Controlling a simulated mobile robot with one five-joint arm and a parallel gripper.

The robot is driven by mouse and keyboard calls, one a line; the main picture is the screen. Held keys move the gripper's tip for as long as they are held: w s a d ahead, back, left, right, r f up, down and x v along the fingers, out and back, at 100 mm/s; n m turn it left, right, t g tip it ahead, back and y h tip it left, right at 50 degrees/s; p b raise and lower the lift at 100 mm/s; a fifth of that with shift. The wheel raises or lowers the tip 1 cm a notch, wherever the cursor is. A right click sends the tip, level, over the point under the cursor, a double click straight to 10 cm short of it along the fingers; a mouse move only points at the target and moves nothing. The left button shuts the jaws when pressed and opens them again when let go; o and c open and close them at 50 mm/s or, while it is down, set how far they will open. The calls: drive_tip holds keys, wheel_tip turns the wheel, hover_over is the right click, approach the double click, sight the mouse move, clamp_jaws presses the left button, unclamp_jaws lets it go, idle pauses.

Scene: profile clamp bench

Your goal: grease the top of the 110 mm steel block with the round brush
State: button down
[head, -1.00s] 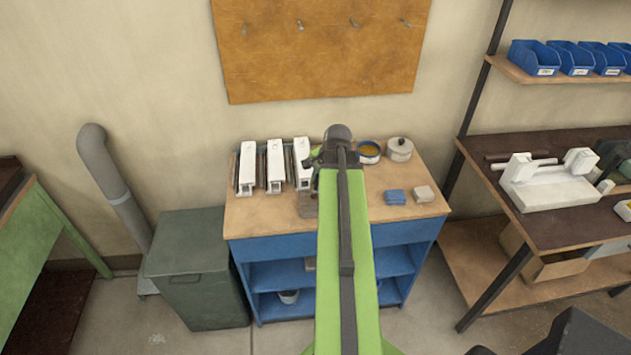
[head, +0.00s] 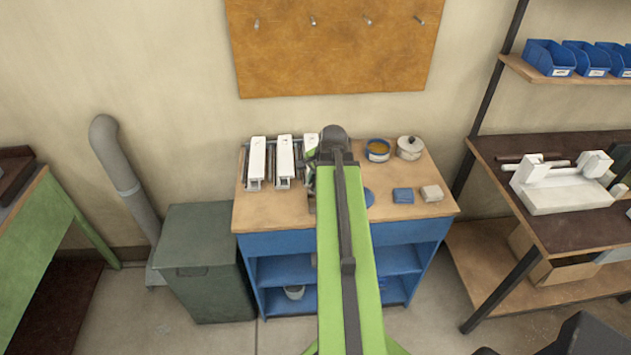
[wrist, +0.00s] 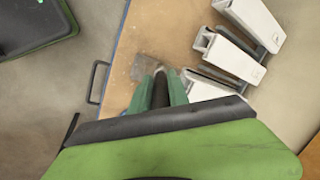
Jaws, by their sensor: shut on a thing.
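My gripper (wrist: 160,92) is in the wrist view, its two green fingers shut on a dark round handle, which I take for the round brush (wrist: 158,90). A pale tip shows at its far end. Just beyond it, a flat grey block (wrist: 146,66), likely the steel block, lies on the wooden bench top (wrist: 118,92). The tip overlaps the block's edge in the picture; I cannot tell whether they touch. In the head view my arm hides most of the gripper and the block. An open blue tin (head: 378,151) with yellow-brown contents stands at the bench's back right.
White profiles (head: 284,155) in clamps stand at the bench's back left. A lidded pot (head: 409,148), blue cloth (head: 403,195) and pale block (head: 431,193) are on the right. A green bin (head: 204,262) stands left of the bench. The bench's front left is clear.

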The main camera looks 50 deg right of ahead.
drive_tip(key=shift+s+a, duration=0.2)
drive_tip(key=shift+s, duration=0.05)
drive_tip(key=s+d, duration=0.2)
drive_tip(key=s, duration=0.1)
drive_tip(key=shift+s+d, duration=0.25)
idle(1.7)
drive_tip(key=shift+r, duration=0.1)
wheel_tip(320, 180, up, 6)
drive_tip(key=p, duration=0.6)
